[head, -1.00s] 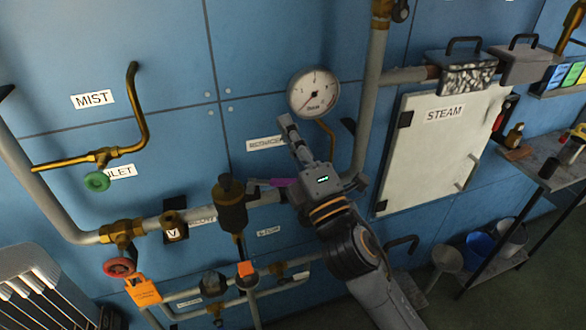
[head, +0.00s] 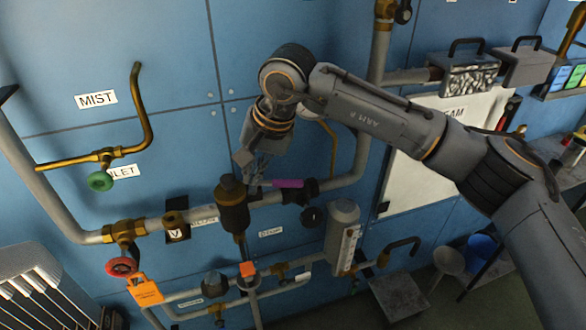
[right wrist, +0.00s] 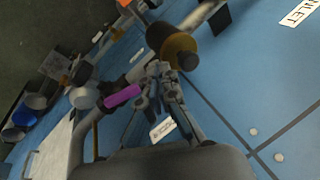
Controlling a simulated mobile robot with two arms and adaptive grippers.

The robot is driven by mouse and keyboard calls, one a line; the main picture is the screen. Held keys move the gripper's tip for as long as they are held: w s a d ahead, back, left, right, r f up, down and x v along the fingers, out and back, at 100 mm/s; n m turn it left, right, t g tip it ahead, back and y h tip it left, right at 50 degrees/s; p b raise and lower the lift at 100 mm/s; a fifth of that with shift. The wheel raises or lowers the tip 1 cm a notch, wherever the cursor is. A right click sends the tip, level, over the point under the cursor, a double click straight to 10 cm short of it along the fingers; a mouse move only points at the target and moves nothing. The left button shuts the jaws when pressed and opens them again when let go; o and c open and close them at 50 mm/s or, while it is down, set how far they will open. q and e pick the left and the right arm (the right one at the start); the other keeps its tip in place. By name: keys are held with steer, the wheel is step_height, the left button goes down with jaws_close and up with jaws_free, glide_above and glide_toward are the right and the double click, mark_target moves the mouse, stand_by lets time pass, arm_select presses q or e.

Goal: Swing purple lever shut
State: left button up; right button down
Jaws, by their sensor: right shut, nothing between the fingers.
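The purple lever (head: 288,183) lies roughly level along the grey pipe in the head view, just right of the dark brass-topped cylinder (head: 232,205). Its purple grip also shows in the right wrist view (right wrist: 123,96), left of the fingers. My left gripper is in neither view.
My right arm covers the gauge and part of the white STEAM panel (head: 405,185). A grey canister (head: 342,235) stands below right of the lever. A red handwheel (head: 121,267) and orange tag (head: 145,290) are at lower left. Open wall lies above left of the gripper.

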mark_target(276, 186)
steer(key=w+d+r+t+h, duration=0.1)
steer(key=w+d+r+h, duration=0.2)
steer(key=d, duration=0.4)
steer(key=shift+w+d+r+t+h, duration=0.3)
steer(key=shift+w+h, duration=0.1)
steer(key=shift+w, duration=0.2)
steer(key=shift+f, duration=0.1)
steer(key=p+x, duration=0.3)
steer(key=x, duration=0.5)
steer(key=shift+w+f, duration=0.1)
steer(key=shift+f, duration=0.1)
steer(key=shift+w+f, duration=0.2)
steer(key=shift+f, duration=0.5)
steer(key=shift+a, duration=0.1)
